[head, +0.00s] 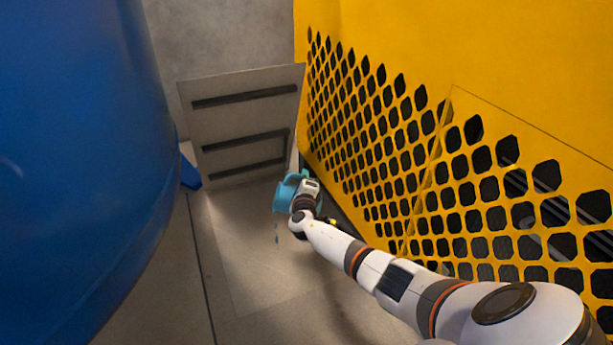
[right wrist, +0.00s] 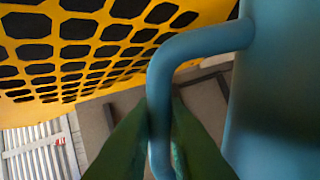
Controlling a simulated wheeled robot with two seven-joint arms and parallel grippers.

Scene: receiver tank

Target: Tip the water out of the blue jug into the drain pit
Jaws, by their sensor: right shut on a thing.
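The blue jug (head: 283,197) is in the middle of the head view, held in the air and seemingly tilted. A few bluish drops (head: 276,238) hang in the air below its left side. My right gripper (head: 301,191) is shut on the jug's handle (right wrist: 196,42), which passes between the two fingers in the right wrist view. The jug's body (right wrist: 285,90) fills the right of that view; its inside is hidden. A pale rectangular area (head: 240,265) lies in the floor below the jug, seemingly the drain pit; its depth cannot be told. My left gripper is not in view.
A yellow perforated guard (head: 430,190) stands close along the right of my arm. A large blue tank (head: 75,150) fills the left. A grey slotted panel (head: 240,125) stands upright behind the jug. Floor is clear in between.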

